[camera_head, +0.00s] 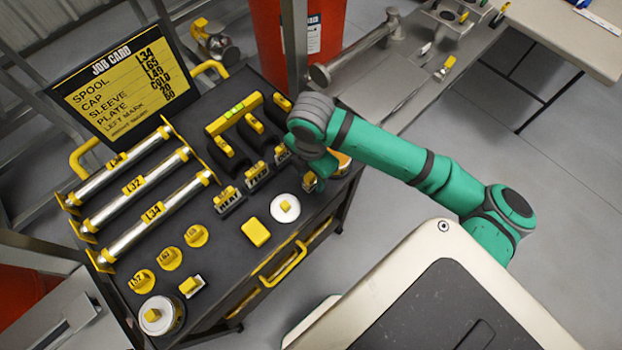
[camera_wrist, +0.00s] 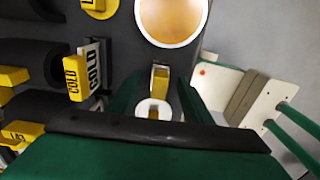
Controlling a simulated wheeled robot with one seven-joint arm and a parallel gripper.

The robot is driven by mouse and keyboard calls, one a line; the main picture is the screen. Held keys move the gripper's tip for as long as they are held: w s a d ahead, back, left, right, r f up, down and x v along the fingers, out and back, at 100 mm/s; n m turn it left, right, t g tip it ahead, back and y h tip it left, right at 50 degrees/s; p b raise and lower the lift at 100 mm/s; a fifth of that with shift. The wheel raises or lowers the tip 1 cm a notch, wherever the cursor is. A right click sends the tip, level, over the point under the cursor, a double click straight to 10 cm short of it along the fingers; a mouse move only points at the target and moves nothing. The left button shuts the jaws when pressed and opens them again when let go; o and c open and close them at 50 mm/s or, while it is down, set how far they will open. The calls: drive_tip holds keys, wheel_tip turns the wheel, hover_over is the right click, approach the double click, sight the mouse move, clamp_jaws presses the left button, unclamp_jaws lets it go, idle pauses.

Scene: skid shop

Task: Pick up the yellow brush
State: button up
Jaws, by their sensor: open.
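A small upright yellow piece, which looks like the yellow brush (camera_wrist: 160,78), stands between my gripper's green fingers in the wrist view. A white ring with a yellow middle (camera_wrist: 153,109) shows just below it; I cannot tell if they are one thing. My gripper (camera_wrist: 158,95) is open around this spot, pointing down; I see no clear contact. In the head view my gripper (camera_head: 318,172) is over the right edge of the dark cart top (camera_head: 235,235), with a bit of yellow (camera_head: 310,180) beside it, mostly hidden by the arm.
A round tan-filled pot (camera_wrist: 172,18) stands close to the fingers. The COLD block (camera_wrist: 85,75) is to their left. Several labelled blocks, metal spools (camera_head: 155,213) and a white disc with a yellow knob (camera_head: 285,208) crowd the cart. A job card screen (camera_head: 125,75) stands behind.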

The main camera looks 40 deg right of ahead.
drive_tip(key=shift+f, duration=0.5)
clamp_jaws()
drive_tip(key=shift+r, duration=0.15)
